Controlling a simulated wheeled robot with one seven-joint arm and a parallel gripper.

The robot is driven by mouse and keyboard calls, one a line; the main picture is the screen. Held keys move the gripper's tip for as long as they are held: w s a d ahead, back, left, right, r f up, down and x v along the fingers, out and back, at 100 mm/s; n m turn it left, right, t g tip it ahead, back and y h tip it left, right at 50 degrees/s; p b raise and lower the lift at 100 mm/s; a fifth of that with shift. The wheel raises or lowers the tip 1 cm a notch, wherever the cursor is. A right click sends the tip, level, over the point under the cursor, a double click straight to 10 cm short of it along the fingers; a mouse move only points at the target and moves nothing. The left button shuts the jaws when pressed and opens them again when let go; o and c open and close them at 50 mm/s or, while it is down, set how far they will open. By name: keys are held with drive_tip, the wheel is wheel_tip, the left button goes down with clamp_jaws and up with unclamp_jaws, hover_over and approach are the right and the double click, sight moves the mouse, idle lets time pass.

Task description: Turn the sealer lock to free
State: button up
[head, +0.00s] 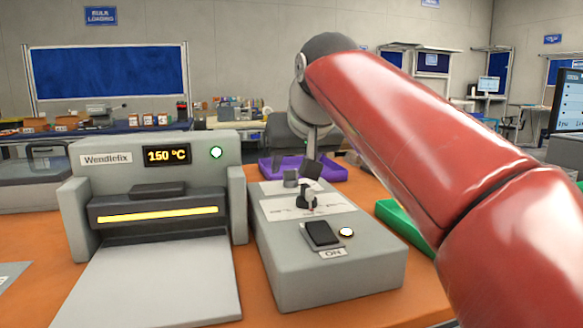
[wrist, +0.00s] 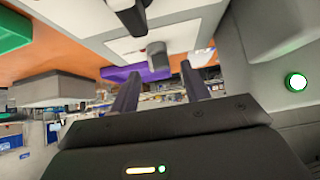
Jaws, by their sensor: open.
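The sealer (head: 160,170) is a grey machine marked Wendlefix, with a 150 °C display, a lit green lamp and a glowing yellow slot. A grey control box (head: 330,278) stands at its right. It carries a black lever-like knob (head: 307,200) on a white label and a small grey knob (head: 291,179) farther back. I cannot read which one is the lock or its setting. My gripper (head: 312,168) is at the far end of the box, partly hidden. In the wrist view, my gripper (wrist: 160,70) is open and empty, its fingertips pointing toward the grey knob (wrist: 155,48), apart from it.
A black rocker switch (head: 322,234) marked ON and a lit lamp (head: 346,232) sit at the box's near end. A purple tray (head: 330,174) lies behind the box. A green tray (head: 398,222) lies at its right, partly behind my red arm. The sealer wall stands close at left.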

drive_tip(key=shift+x, duration=0.95)
drive_tip(key=c, duration=1)
